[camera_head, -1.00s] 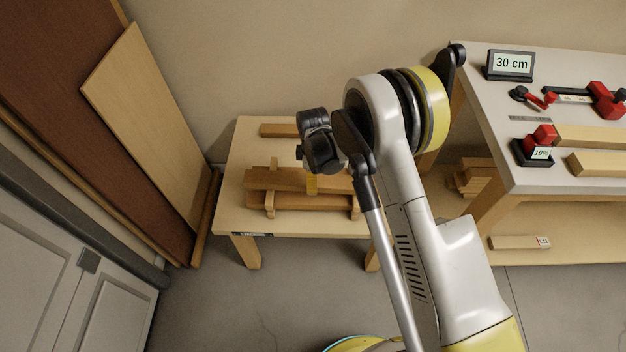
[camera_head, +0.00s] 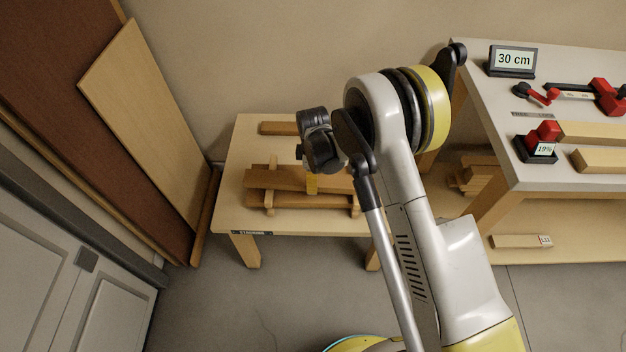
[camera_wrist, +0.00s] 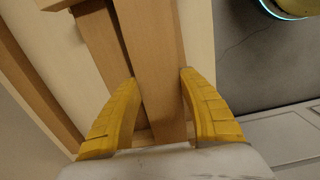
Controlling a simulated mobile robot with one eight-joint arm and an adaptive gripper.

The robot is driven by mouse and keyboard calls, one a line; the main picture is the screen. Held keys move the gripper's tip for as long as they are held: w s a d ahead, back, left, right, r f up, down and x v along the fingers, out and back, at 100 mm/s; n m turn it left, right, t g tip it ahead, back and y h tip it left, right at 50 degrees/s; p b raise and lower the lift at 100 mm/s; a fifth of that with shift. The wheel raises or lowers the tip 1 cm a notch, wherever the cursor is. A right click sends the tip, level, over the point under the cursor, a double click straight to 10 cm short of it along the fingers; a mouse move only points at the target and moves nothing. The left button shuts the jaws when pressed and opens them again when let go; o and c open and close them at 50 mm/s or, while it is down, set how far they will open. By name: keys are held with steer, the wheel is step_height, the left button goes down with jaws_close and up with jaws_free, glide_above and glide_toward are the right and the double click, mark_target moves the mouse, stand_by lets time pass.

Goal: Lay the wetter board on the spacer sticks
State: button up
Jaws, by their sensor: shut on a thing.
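My gripper (camera_head: 312,184) has its yellow fingers on either side of a long brown board (camera_head: 335,182), shut on it. In the wrist view the board (camera_wrist: 152,55) runs between the fingers (camera_wrist: 160,110). The board is over the low table's stack, along its length. Spacer sticks run crosswise there: one shows at the left (camera_head: 269,205), another at the right (camera_head: 355,205). A lower board (camera_head: 310,203) lies beneath. Whether the held board touches the sticks is unclear. My wrist and arm hide part of the stack.
Another board (camera_head: 278,128) lies at the low table's (camera_head: 240,215) back. The bench (camera_head: 490,125) at right bears a "30 cm" display (camera_head: 512,60), a red-topped meter reading 19% (camera_head: 540,145), a red clamp (camera_head: 605,95) and wood pieces (camera_head: 600,160). Tall panels (camera_head: 145,120) lean at left.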

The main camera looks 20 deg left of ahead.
steer(key=o, duration=1.4)
steer(key=shift+c, duration=0.5)
steer(key=shift+r+p, duration=2.35)
steer(key=shift+r, duration=2.7)
